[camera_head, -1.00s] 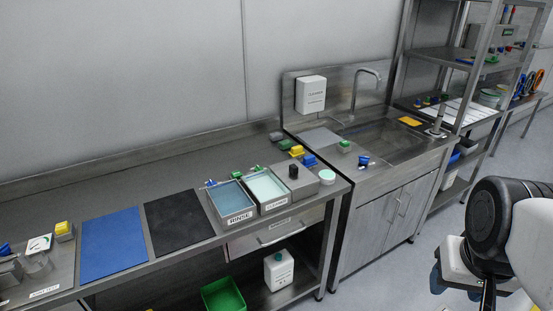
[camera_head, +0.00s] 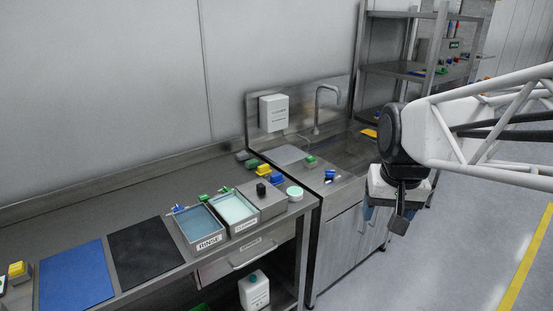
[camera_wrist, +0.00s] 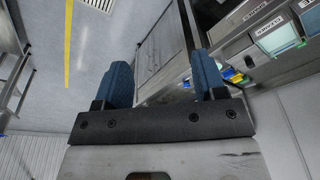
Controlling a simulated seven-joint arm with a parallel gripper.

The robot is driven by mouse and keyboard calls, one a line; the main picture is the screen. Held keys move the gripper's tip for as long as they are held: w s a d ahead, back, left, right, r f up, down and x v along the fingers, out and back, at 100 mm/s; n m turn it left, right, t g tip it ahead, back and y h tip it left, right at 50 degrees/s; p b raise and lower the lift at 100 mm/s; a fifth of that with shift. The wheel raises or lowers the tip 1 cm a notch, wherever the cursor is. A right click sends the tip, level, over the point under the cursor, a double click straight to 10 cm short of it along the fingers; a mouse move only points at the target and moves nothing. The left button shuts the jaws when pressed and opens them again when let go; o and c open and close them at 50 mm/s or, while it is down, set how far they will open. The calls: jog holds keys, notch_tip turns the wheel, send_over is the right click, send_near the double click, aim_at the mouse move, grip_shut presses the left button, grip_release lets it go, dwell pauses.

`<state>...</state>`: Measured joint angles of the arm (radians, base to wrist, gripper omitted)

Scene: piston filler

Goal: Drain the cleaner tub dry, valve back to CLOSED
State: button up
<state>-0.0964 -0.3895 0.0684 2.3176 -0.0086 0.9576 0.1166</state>
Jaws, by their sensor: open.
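The cleaner tub (camera_head: 255,223) is a grey tray with pale green liquid in it. It stands on the steel bench, just right of the rinse tub (camera_head: 221,242), which holds bluish liquid. A small green valve handle (camera_head: 224,190) shows at the cleaner tub's back edge; its setting is too small to read. The cleaner tub also shows at the upper right of the wrist view (camera_wrist: 271,45). My gripper (camera_head: 384,220) is in front of the sink cabinet, to the right of the tubs and well apart from them. Its blue fingers (camera_wrist: 164,82) are spread with nothing between them.
A grey box with a black knob (camera_head: 262,200) and a round white-and-green tub (camera_head: 295,193) stand right of the cleaner tub. The sink (camera_head: 352,153) and tap (camera_head: 318,105) are beyond. A white jug (camera_head: 254,291) is below the bench. Black (camera_head: 146,254) and blue mats (camera_head: 76,277) lie left.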

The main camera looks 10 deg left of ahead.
jog(key=w+a, duration=0.4)
jog(key=w, duration=0.4)
jog(key=w+a, duration=0.5)
jog(key=w, duration=0.2)
jog(key=g, duration=0.2)
send_over(226, 190)
jog(key=f, duration=1.4)
jog(key=d+f, duration=0.1)
jog(key=f, duration=0.6)
jog(key=shift+s+f, duration=0.1)
jog(key=shift+f, duration=0.2)
jog(key=shift+a+f, duration=0.3)
jog(key=shift+a, duration=0.15)
jog(key=shift+f, duration=0.1)
jog(key=shift+f, duration=3.8)
jog(key=c, duration=0.9)
